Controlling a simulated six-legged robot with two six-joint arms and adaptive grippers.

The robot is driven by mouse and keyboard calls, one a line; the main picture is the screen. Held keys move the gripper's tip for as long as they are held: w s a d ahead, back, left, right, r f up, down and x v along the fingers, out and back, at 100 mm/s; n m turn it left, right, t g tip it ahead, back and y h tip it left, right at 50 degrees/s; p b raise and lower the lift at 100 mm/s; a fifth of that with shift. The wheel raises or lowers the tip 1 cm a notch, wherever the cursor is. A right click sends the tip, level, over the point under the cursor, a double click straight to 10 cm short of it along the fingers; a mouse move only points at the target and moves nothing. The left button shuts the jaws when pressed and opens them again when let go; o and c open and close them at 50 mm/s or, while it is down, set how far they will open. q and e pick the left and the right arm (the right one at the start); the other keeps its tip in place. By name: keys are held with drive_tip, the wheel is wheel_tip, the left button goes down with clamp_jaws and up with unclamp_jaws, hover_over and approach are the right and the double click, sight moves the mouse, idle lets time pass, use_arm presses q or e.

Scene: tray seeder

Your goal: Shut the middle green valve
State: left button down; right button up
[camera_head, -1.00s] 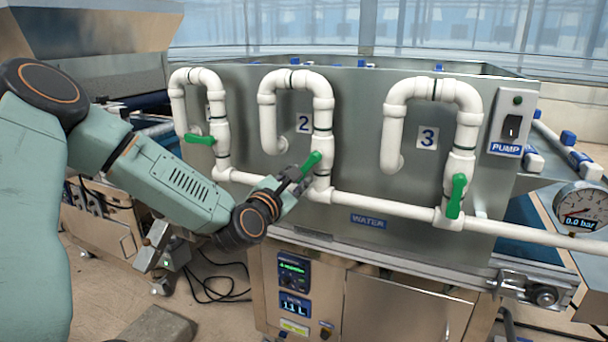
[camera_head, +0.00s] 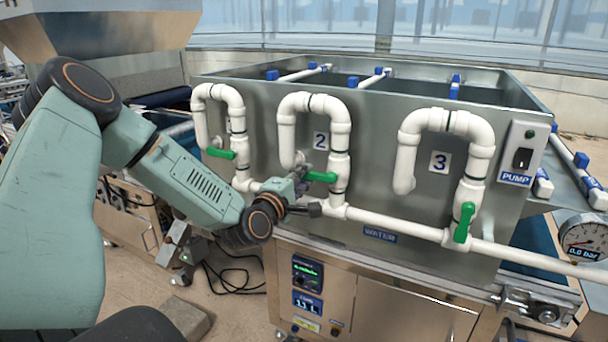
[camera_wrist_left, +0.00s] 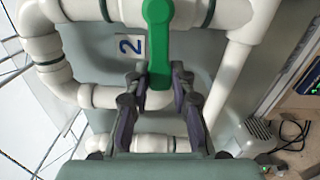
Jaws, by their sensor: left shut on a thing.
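The middle green valve (camera_head: 322,177) is on the white pipe (camera_head: 339,150) beside the number 2 label. Its handle lies roughly horizontal, crosswise to the upright pipe, with its free end to the left. My left gripper (camera_head: 303,180) is at that free end and shut on the handle. In the left wrist view the green handle (camera_wrist_left: 158,45) comes down between the two dark fingers of my left gripper (camera_wrist_left: 158,82). The finger contact is partly hidden in the head view. My right gripper is not in view.
The left green valve (camera_head: 220,153) has a near-horizontal handle. The right green valve (camera_head: 464,222) has its handle along its pipe. A white horizontal pipe (camera_head: 400,224) runs below them. The pump switch (camera_head: 522,158) and a gauge reading 0.0 bar (camera_head: 583,240) are at the right.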

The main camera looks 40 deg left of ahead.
use_arm(q)
drive_tip(key=shift+r+m+p, duration=0.25)
drive_tip(key=shift+m+p, duration=0.05)
drive_tip(key=shift+m, duration=0.1)
idle(0.3)
drive_tip(key=c, duration=1.1)
unclamp_jaws()
drive_tip(key=shift+s+d+r, duration=0.1)
